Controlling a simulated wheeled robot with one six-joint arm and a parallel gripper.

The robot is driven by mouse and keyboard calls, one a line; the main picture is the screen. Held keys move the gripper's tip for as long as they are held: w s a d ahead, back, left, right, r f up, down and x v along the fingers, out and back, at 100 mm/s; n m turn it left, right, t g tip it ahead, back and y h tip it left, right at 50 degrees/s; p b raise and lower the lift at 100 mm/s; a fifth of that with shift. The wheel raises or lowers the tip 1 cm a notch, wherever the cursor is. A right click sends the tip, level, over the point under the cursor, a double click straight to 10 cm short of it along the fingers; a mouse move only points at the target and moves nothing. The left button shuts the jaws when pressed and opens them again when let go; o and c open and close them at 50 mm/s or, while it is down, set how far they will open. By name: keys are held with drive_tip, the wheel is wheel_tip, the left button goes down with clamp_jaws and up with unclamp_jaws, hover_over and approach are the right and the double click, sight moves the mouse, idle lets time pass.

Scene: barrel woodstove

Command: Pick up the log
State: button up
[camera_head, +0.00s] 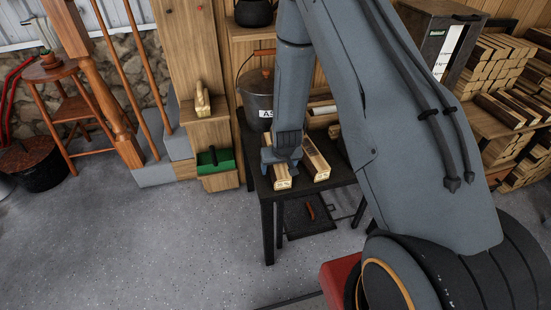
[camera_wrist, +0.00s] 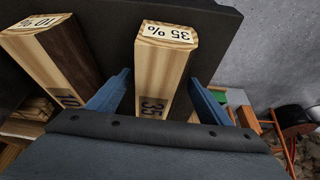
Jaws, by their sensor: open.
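A squared log labelled 35% (camera_wrist: 164,62) lies on a dark table (camera_head: 334,186). In the wrist view, the two fingers of my open gripper (camera_wrist: 159,78) stand on either side of this log, with a gap showing at the left finger. In the head view, my gripper (camera_head: 281,157) is low over the left log (camera_head: 281,181), covering much of it. A second log labelled 10% (camera_wrist: 52,55) lies beside it, to the left in the wrist view and to the right in the head view (camera_head: 316,160). Contact between fingers and log cannot be told.
A lidded ash bucket (camera_head: 258,91) stands behind the table. A wooden step unit with a green box (camera_head: 215,160) is to its left. Stacked firewood (camera_head: 492,65) fills the right. A dark tray (camera_head: 309,214) lies under the table. Grey floor (camera_head: 180,240) is free at left front.

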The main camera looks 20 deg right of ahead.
drive_tip(key=shift+w, duration=0.1)
drive_tip(key=c, duration=1.8)
drive_tip(key=shift+r, duration=0.1)
drive_tip(key=shift+c, duration=0.2)
wheel_tip(320, 180, up, 10)
drive_tip(key=shift+f+b, duration=0.1)
drive_tip(key=shift+b, duration=0.35)
